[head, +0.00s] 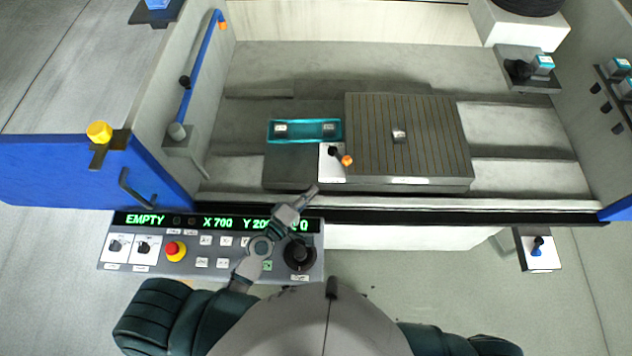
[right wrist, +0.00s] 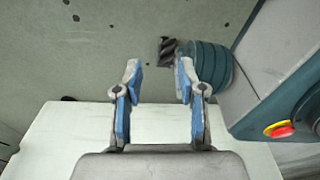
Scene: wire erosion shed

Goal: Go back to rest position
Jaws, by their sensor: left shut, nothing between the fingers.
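My left gripper (head: 307,196) is shut and empty. My right gripper (right wrist: 158,72) shows only in the right wrist view. Its two blue-padded fingers are apart with nothing between them, above a pale surface (right wrist: 60,135) and grey floor. The right arm's gripper is not visible in the head view.
The machine tank holds a slotted table (head: 435,135) with a small metal piece (head: 399,136), and a teal tray (head: 304,122) with two metal pieces. The panel has a red stop button (head: 175,251). A blue door (head: 80,170) stands left.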

